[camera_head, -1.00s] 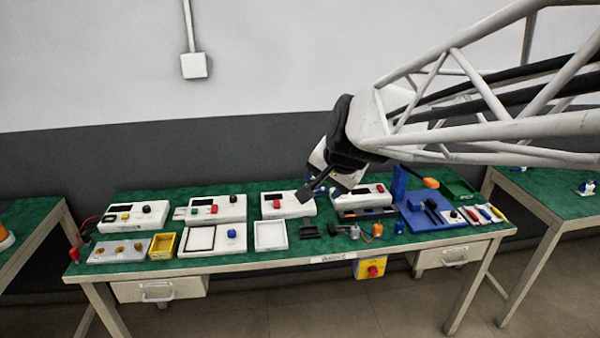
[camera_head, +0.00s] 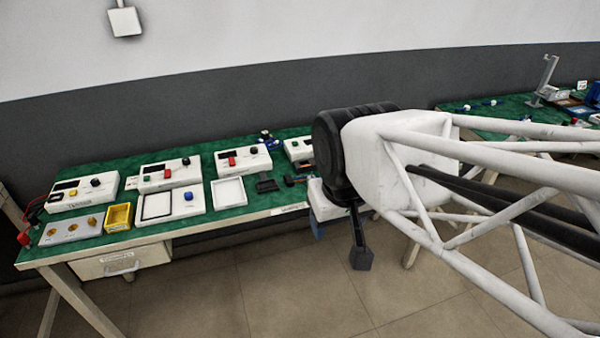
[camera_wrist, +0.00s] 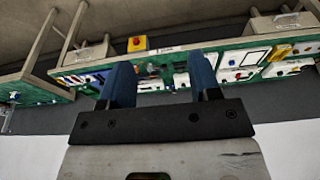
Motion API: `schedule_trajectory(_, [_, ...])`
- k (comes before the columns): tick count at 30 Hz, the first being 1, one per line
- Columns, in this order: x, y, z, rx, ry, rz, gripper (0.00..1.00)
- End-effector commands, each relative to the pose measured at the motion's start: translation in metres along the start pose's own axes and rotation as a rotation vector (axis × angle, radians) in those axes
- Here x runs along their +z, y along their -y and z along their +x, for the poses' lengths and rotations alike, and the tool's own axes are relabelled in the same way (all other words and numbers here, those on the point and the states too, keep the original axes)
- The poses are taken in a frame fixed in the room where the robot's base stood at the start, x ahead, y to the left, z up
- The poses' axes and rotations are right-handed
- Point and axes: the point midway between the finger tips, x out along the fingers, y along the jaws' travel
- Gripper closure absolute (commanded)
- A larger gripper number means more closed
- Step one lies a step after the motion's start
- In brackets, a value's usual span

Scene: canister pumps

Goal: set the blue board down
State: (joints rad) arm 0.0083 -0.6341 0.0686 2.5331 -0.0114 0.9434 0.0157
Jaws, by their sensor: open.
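My gripper (camera_wrist: 160,65) shows two blue fingers standing apart in the wrist view, with nothing between them. In the head view a blue finger of my gripper (camera_head: 317,230) hangs in front of the bench's front edge. The blue board (camera_wrist: 88,77) appears small on the green bench in the wrist view, partly behind one finger, and I cannot make out its details. It is well away from my fingers. In the head view my arm hides that part of the bench.
The green bench (camera_head: 105,238) holds several white instrument boxes, a yellow tray (camera_head: 119,217) and a white open tray (camera_head: 229,192). A second bench (camera_head: 495,113) stands at the right with a stand (camera_head: 545,80). A yellow box with a red knob (camera_wrist: 137,44) is on the bench front.

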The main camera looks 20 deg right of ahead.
Motion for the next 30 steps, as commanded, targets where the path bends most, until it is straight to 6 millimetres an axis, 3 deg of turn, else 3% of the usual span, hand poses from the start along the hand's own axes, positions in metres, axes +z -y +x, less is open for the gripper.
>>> schedule_trajectory(3, [0.000,0.000,0.000,0.000,-0.001,0.001,0.43])
schedule_trajectory(4, [0.000,0.000,0.000,0.000,-0.001,0.001,0.38])
schedule_trajectory(17, [-0.006,0.000,-0.002,-0.001,0.000,0.008,0.38])
schedule_trajectory(23, [-0.030,0.000,-0.007,0.000,0.007,0.037,0.38])
schedule_trajectory(30, [-0.081,0.000,-0.016,0.001,0.021,0.101,0.38])
